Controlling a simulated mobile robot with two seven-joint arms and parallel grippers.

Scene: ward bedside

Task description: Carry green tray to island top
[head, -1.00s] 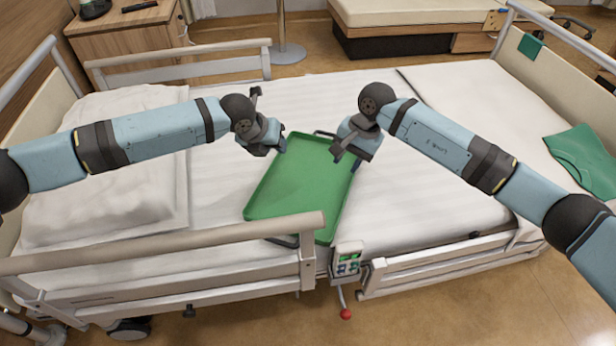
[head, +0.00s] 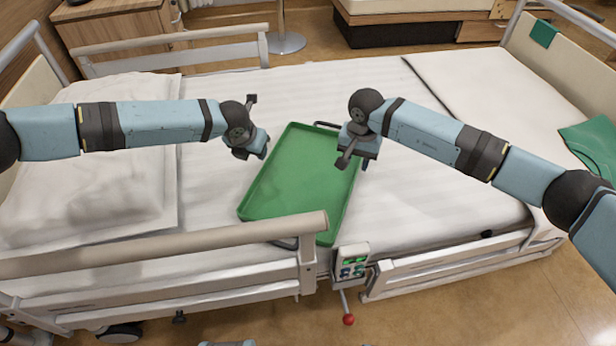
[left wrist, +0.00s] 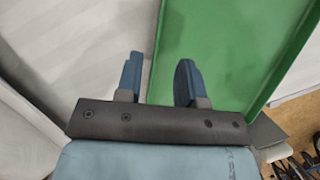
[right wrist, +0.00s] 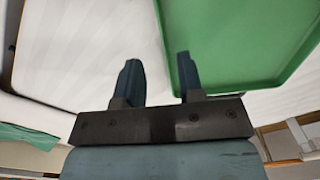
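The green tray (head: 300,180) lies on the bed, slanted in the head view, with a dark handle at its far end and another by the near rail. It also shows in the left wrist view (left wrist: 225,50) and the right wrist view (right wrist: 235,40). My left gripper (head: 254,152) is open and empty beside the tray's left edge. My right gripper (head: 352,158) is open over the tray's right edge. In both wrist views a tray edge shows between the spread fingers; I cannot tell whether they touch it. I cannot make out an island top.
The near bed rail (head: 170,240) crosses close to the tray's near end, with a control panel (head: 351,262) beside it. A pillow (head: 90,190) lies left and a green cloth (head: 592,148) right. The white sheet (head: 440,190) right of the tray is clear.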

